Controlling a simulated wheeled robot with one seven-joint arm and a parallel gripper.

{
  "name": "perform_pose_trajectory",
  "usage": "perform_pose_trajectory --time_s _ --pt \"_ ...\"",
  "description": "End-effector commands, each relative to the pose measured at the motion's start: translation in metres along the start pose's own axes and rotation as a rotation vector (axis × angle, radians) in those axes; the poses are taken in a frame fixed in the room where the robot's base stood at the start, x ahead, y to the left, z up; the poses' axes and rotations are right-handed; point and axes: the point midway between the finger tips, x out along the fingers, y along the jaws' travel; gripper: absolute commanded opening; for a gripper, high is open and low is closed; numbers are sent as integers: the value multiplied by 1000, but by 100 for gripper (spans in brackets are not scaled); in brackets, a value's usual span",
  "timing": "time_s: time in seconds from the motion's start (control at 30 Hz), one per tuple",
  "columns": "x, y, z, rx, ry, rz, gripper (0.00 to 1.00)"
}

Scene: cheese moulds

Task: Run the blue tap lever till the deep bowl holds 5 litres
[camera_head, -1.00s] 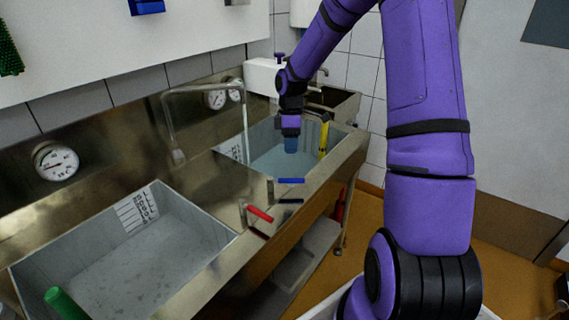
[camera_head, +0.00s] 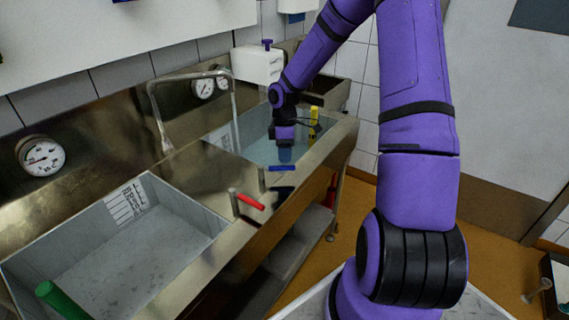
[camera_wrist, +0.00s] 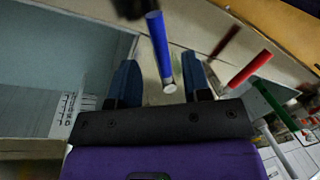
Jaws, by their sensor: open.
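The blue tap lever (camera_head: 281,168) sits on the front ledge of the sink unit, pointing right in the head view. My gripper (camera_head: 285,154) is just above it there. In the wrist view, the open, empty fingers of my gripper (camera_wrist: 163,84) stand on either side of the line of the blue lever (camera_wrist: 158,45), whose end lies between them; I cannot tell whether they touch it. The far basin (camera_head: 232,128) holds bluish water and has a white scale, partly hidden by my arm. The near basin (camera_head: 60,225) has a scale (camera_head: 126,201) and looks empty or nearly so. Which is the deep bowl is unclear.
A red lever (camera_head: 248,201) is close beside the blue one, and a green lever (camera_head: 62,300) is at lower left. A bent metal spout (camera_head: 190,76) rises behind the basins. A yellow object (camera_head: 313,115) stands by the far basin. Dials (camera_head: 40,155) are on the back panel.

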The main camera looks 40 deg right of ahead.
Motion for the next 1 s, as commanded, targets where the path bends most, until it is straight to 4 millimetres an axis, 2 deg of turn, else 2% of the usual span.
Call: perform_pose_trajectory --time_s 0.1,0.3,0.63,0.67,0.83,0.87,1.0 --pt "18 -1 -1 -1 1 -2 44" --pt "35 0 0 0 0 0 44" --pt "38 0 0 0 0 0 44" --pt "38 0 0 0 0 0 42" --pt "38 0 0 0 0 0 3" --pt "38 0 0 0 0 0 0" --pt "38 0 0 0 0 0 0"
